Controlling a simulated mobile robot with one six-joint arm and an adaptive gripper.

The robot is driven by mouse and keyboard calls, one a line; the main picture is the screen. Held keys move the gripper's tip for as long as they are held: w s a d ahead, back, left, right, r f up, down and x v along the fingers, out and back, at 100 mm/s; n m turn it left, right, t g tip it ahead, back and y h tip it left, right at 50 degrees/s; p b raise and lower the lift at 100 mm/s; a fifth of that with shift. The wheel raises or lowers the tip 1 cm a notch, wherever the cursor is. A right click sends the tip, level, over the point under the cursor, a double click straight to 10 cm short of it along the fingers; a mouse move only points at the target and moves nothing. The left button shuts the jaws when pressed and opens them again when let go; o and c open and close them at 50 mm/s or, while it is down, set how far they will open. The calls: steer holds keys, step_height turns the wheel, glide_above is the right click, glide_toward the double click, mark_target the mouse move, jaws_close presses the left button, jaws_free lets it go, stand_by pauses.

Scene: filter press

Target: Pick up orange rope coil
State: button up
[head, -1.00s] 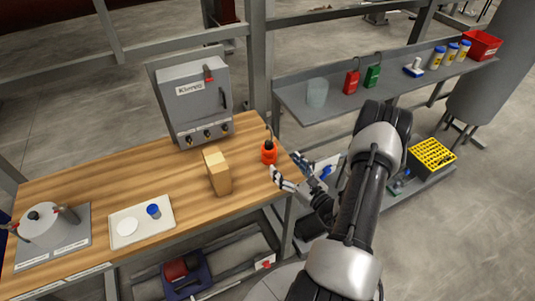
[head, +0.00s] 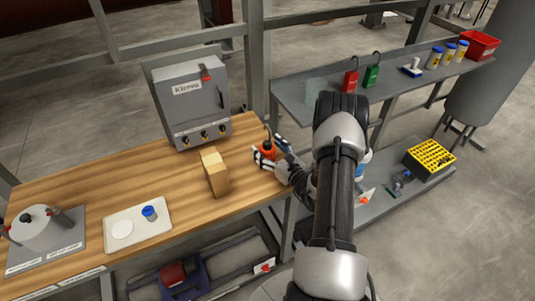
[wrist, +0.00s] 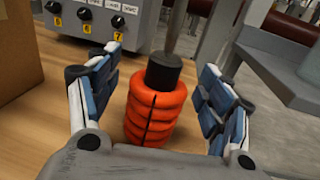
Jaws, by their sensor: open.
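The orange rope coil (wrist: 150,108) stands upright on the wooden bench, with a black cylindrical top and a thin dark line down its side. It also shows in the head view (head: 266,151), partly hidden by my gripper. My gripper (wrist: 158,95) is open, with one blue-padded finger on each side of the coil. In the wrist view there is a gap on the left between finger and coil and a smaller one on the right. In the head view the gripper (head: 268,153) is at the coil, near the bench's right end.
A cardboard-coloured block (head: 214,172) stands left of the coil. A grey control box (head: 193,100) is behind it. A grey shelf (head: 310,100) with red and green items lies to the right. A white tray (head: 138,238) sits further left on the bench.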

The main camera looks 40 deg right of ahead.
steer(key=shift+c, duration=0.3)
steer(key=c, duration=1.3)
